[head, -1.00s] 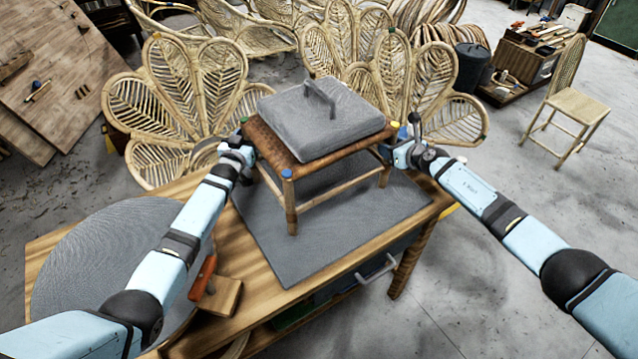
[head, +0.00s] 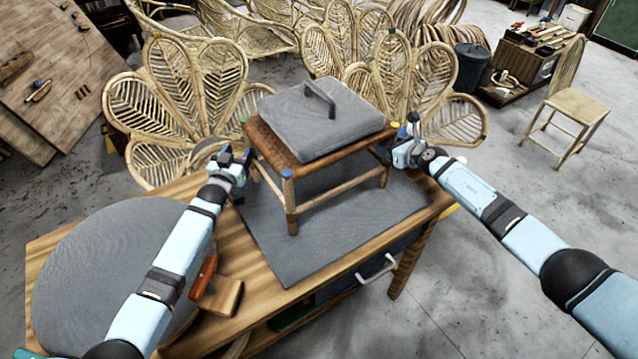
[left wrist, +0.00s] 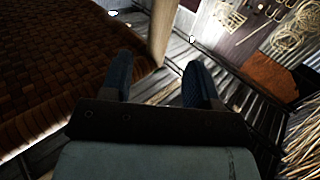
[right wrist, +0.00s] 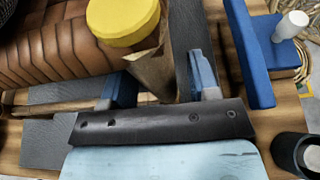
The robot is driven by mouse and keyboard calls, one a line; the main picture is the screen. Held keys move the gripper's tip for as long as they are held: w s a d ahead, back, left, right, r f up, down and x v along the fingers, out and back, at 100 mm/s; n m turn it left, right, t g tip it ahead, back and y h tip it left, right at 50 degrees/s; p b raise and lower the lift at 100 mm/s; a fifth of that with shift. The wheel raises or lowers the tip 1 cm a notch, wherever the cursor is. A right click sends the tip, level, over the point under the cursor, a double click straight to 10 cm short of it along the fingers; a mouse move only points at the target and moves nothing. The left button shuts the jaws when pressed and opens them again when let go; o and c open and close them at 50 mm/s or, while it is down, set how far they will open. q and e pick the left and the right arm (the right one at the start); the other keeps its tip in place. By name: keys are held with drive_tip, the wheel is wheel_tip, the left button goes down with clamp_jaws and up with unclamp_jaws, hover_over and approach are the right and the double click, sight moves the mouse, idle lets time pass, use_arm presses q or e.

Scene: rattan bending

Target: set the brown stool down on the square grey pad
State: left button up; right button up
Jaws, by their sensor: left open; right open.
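The brown stool (head: 278,148) stands upright on the square grey pad (head: 290,255), with a woven seat and rattan legs. Its front leg touches the pad; the rear feet are hidden. A grey cushion with a handle (head: 325,122) lies on the seat. My left gripper (head: 237,163) is open beside the stool's left side, apart from it. In the left wrist view, the seat (left wrist: 60,75) is left of the open, empty fingers. My right gripper (head: 408,147) is open at the right corner. In the right wrist view, the yellow-capped leg (right wrist: 150,65) shows between its fingers; contact is unclear.
The wooden table (head: 235,265) carries a round grey mat (head: 110,265) at left and an orange-handled tool (head: 203,278) near a wooden block (head: 222,295). Rattan petal-back chairs (head: 185,100) stand close behind the table. A blue clamp-like part (right wrist: 250,50) is near my right fingers.

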drive_tip(key=shift+s+d, duration=0.1)
use_arm(q)
drive_tip(key=s, duration=0.4)
drive_tip(key=shift+s+a, duration=0.35)
use_arm(e)
drive_tip(key=v, duration=1.1)
drive_tip(key=shift+s+d, duration=0.25)
drive_tip(key=shift+s, duration=0.05)
drive_tip(key=shift+r, duration=0.2)
use_arm(q)
drive_tip(key=s+a+p, duration=0.2)
drive_tip(key=s+a, duration=0.1)
drive_tip(key=a, duration=0.2)
drive_tip(key=shift+a, duration=0.15)
use_arm(e)
drive_tip(key=shift+r, duration=0.95)
use_arm(q)
drive_tip(key=shift+w, duration=0.1)
